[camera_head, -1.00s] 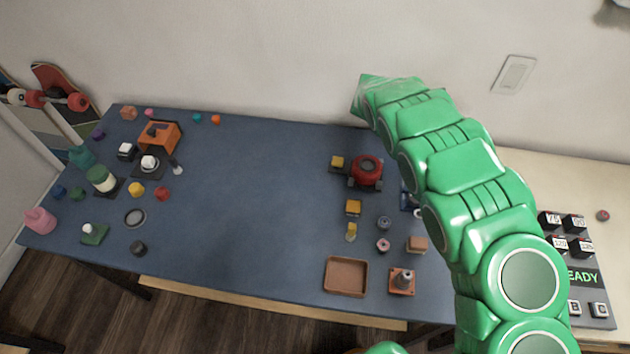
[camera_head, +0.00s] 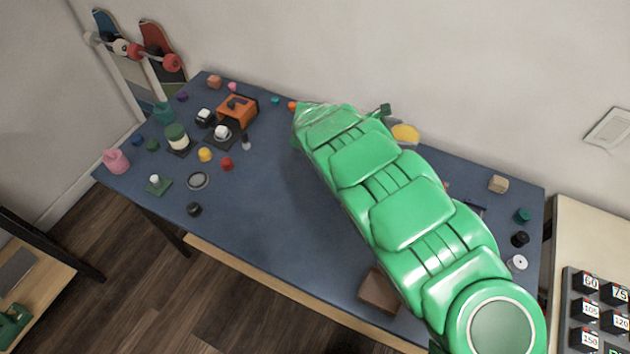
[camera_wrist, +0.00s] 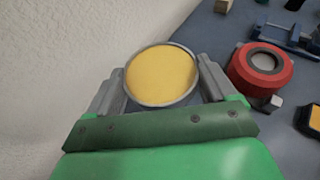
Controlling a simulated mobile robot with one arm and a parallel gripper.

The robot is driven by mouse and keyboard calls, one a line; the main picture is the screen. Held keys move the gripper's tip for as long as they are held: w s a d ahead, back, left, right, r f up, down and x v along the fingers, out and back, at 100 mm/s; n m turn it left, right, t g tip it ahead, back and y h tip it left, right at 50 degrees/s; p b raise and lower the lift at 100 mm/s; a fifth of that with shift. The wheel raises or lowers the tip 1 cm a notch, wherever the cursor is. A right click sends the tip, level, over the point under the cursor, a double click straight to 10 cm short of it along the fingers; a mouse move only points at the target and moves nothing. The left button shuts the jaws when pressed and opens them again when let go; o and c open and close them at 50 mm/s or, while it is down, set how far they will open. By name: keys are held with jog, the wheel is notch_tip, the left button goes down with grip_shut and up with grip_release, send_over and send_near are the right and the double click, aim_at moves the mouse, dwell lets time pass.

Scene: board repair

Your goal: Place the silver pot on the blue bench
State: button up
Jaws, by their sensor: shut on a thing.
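The silver pot, a round thing with a silver rim and a yellow top (camera_wrist: 161,75), sits between the fingers of my gripper (camera_wrist: 160,82) in the wrist view. The gripper is shut on it, with one finger on each side. In the head view the yellow top (camera_head: 405,134) shows just past my green arm, near the bench's back edge and the wall. My arm hides most of the gripper there. The blue bench (camera_head: 275,220) runs beneath. I cannot tell whether the pot touches it.
A red round device (camera_wrist: 262,66) stands right of the gripper. The white wall (camera_wrist: 70,60) is close on its left. An orange device (camera_head: 238,110) and several small objects crowd the bench's left end. The bench's middle-left is clear. A brown tray (camera_head: 379,291) lies near the front edge.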

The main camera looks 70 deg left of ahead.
jog(key=s+a+n+y, duration=0.1)
jog(key=s+a, duration=0.2)
jog(key=s, duration=0.5)
jog(key=shift+w+d+f, duration=0.1)
jog(key=shift+f, duration=1.95)
jog(key=shift+w+d+f, duration=0.1)
jog(key=shift+f, duration=1.95)
jog(key=shift+f, duration=0.2)
jog(key=o, duration=1)
jog(key=shift+r, duration=0.1)
jog(key=shift+s+r, duration=0.15)
jog(key=shift+s, duration=0.05)
jog(key=v, duration=1.1)
jog(key=shift+s+d, duration=0.1)
jog(key=shift+s, duration=0.2)
